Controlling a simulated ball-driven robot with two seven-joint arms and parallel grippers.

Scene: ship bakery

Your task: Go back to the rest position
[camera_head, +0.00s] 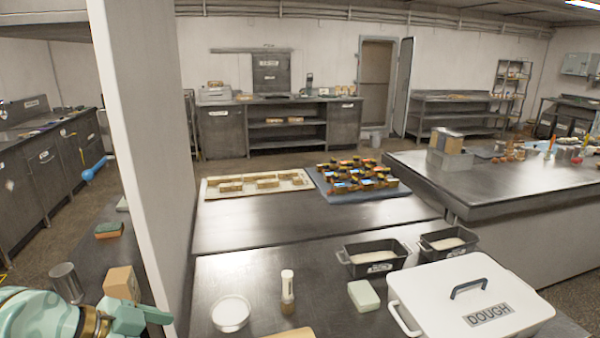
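My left gripper (150,318) is mint green and sits at the bottom left corner, at the end of my pale green arm with a gold ring. It is low in the picture, near a small tan box (121,284) and a grey metal cup (66,282). Nothing is seen held in it, but its fingers are partly cut off and their gap is unclear. My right gripper is not in the picture.
A white wall edge (150,150) stands right of my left gripper. Beyond it, a dark counter (245,270) holds a white bowl (230,314), a shaker (288,287), a green block (363,296), two black tins and a white DOUGH box (470,295). Trays of pastries lie farther back.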

